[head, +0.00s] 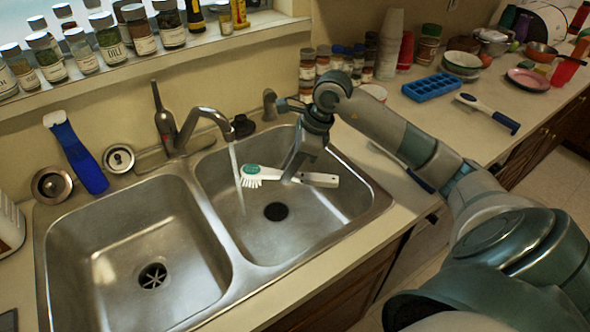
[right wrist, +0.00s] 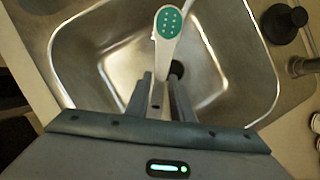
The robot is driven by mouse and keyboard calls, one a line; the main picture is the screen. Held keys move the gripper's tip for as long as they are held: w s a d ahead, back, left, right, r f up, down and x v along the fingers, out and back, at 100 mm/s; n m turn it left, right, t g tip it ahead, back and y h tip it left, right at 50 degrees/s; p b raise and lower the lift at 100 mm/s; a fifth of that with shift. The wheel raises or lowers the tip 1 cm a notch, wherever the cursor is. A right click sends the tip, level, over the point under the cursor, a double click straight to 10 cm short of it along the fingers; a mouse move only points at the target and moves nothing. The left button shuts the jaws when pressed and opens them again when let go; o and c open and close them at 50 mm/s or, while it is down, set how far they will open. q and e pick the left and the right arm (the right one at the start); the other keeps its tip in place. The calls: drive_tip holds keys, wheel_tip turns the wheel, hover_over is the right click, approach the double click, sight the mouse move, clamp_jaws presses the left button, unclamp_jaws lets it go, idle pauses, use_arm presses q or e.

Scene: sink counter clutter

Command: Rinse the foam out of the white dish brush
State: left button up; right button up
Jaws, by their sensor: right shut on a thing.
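The white dish brush (head: 316,179) has a teal patch on its head and white bristles. My right gripper (head: 292,178) is shut on its handle and holds it over the right basin. In the right wrist view the brush (right wrist: 167,30) sticks out between the fingers (right wrist: 160,95). The faucet (head: 203,117) is running, and its stream (head: 237,163) falls into the right basin, at or just beside the brush head on its left. I cannot tell whether foam is on the bristles. My left gripper is not in view.
The sink has a left basin (head: 135,250) and a right basin (head: 300,215) with a dark drain (head: 276,211). A blue-handled brush (head: 80,160) leans behind the left basin. Spice jars (head: 108,38) line the sill. A blue ice tray (head: 431,87) and another brush (head: 487,112) lie on the right counter.

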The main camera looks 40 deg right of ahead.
drive_tip(key=shift+w+f+b, duration=0.15)
drive_tip(key=shift+w+b, duration=0.2)
drive_tip(key=shift+w, duration=0.05)
drive_tip(key=shift+w+a+f+b, duration=0.15)
drive_tip(key=shift+w+b, duration=0.45)
drive_tip(key=shift+w, duration=1)
drive_tip(key=shift+d+f, duration=0.1)
drive_tip(key=shift+d, duration=0.15)
drive_tip(key=shift+d+b, duration=0.35)
drive_tip(key=shift+b, duration=0.05)
drive_tip(key=shift+d, duration=0.1)
drive_tip(key=shift+a, duration=0.6)
drive_tip(key=shift+d+f+b, duration=0.15)
drive_tip(key=shift+d+b, duration=0.1)
drive_tip(key=shift+b, duration=0.05)
